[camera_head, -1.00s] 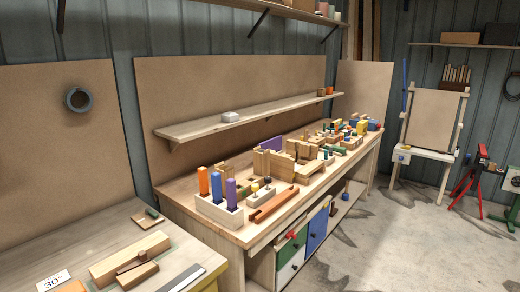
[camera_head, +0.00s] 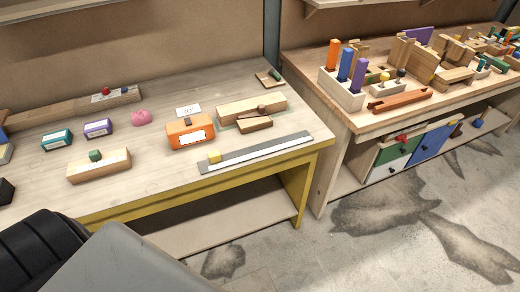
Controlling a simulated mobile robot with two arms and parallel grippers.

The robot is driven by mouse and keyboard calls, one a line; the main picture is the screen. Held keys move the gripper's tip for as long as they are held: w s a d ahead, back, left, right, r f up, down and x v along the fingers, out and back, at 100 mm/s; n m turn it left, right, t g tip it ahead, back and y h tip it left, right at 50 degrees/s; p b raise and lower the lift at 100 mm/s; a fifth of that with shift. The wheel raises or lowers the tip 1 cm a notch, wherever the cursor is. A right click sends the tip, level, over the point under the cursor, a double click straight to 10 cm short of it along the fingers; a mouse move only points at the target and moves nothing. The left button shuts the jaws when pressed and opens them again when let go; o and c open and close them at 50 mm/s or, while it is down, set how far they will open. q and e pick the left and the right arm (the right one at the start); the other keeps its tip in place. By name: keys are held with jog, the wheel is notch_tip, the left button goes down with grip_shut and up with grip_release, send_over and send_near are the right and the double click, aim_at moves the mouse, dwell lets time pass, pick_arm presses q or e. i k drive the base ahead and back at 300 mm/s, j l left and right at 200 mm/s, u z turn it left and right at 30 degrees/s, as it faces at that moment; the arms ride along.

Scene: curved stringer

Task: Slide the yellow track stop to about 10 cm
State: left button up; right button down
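The yellow track stop (camera_head: 214,157) is a small yellow block. It sits at the left end of a flat grey track (camera_head: 285,142) with a pale strip along it, lying near the front edge of the near workbench. Any scale marks on the strip are too small to read. Neither of my grippers shows in this view. Dark and grey parts of my own body fill the lower left corner.
Behind the track are an orange box (camera_head: 190,132) and a wooden block (camera_head: 251,109). A wooden block with a green knob (camera_head: 99,166) stands to the left. The yellow-framed bench (camera_head: 150,185) has bare wood around the stop. A second, cluttered bench (camera_head: 375,120) stands right.

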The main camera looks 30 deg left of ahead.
aim_at(214, 157)
jog(key=u, duration=1.3)
